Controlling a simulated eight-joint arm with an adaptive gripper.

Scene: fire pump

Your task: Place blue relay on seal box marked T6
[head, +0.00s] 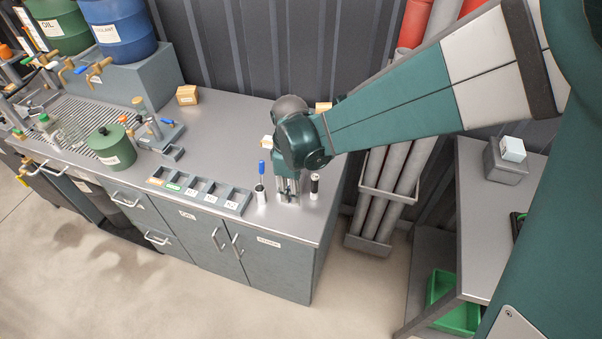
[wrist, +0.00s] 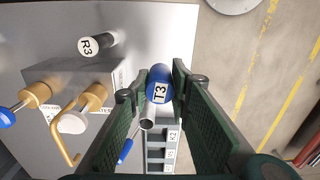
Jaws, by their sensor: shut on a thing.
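In the wrist view, a blue cylinder (wrist: 163,77) with a white T3 label sits between my fingertips (wrist: 153,84), which are shut on it. It looks like the blue relay. In the head view my gripper (head: 288,193) points down low over the right end of the grey bench, between a metal cup and a black cylinder. The blue cylinder is mostly hidden by the fingers there. I cannot read a T6 mark on any box. Small tan boxes stand at the back of the bench (head: 187,95) and behind my arm (head: 323,107).
A metal cup (head: 260,195) with a blue-handled tool stands left of my gripper, a black cylinder marked R3 (wrist: 97,45) right of it. A labelled compartment tray (head: 203,194) lies farther left. A side table (head: 475,235) at right bears a grey box (head: 503,168) topped by a pale one.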

